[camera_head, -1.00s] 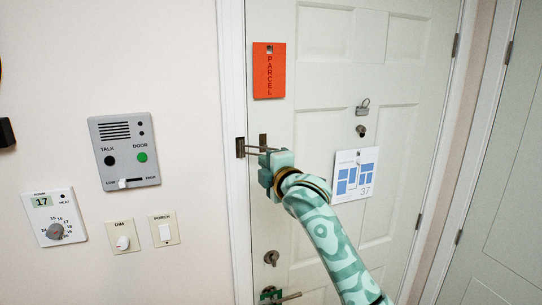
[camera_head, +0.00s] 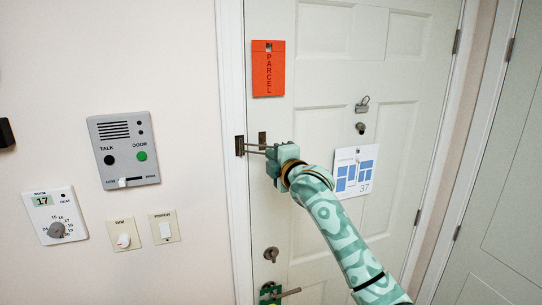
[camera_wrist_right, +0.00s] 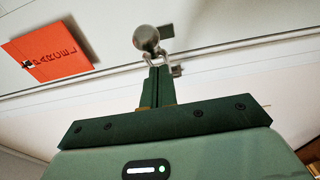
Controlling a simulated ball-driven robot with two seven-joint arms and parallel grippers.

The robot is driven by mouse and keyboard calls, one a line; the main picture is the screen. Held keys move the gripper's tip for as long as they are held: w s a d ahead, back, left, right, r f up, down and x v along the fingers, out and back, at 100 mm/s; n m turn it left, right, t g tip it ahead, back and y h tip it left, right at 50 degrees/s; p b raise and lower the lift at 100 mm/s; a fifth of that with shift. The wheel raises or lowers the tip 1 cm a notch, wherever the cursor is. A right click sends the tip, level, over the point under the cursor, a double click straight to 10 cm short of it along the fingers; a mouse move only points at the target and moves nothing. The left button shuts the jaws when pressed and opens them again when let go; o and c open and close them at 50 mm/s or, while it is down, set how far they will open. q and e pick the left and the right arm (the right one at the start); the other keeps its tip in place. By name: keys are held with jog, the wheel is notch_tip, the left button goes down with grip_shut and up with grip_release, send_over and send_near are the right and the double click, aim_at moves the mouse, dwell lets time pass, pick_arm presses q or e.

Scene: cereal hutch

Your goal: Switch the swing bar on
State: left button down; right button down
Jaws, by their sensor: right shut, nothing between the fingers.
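The swing bar (camera_head: 256,149) is a thin metal loop at the door's left edge. It reaches from a dark plate (camera_head: 239,146) on the door frame rightward across the door edge to my right gripper. A second dark plate (camera_head: 262,138) sits on the door just above it. My right gripper (camera_head: 273,153) is shut and empty, close to the bar's right end. In the right wrist view its shut fingers (camera_wrist_right: 160,82) point at a round metal knob (camera_wrist_right: 146,38) and thin metal loop parts beside the fingertips. Whether they touch is unclear.
An orange parcel tag (camera_head: 268,69) hangs above, and a white-blue calendar card (camera_head: 356,172) hangs right of my arm. A lock (camera_head: 271,254) and a handle (camera_head: 288,292) lie below. An intercom (camera_head: 124,150), thermostat (camera_head: 55,216) and switches (camera_head: 164,228) are on the left wall.

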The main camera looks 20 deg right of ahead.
jog(key=shift+w+d+r+p, duration=0.15)
jog(key=shift+w+d+p, duration=0.85)
jog(key=shift+w+d, duration=0.3)
jog(key=shift+w+d+p, duration=0.2)
jog(key=shift+w+d, duration=0.15)
jog(key=shift+w, duration=0.25)
jog(key=shift+w+d+p, duration=0.15)
jog(key=shift+w+d, duration=0.15)
jog(key=shift+w, duration=0.3)
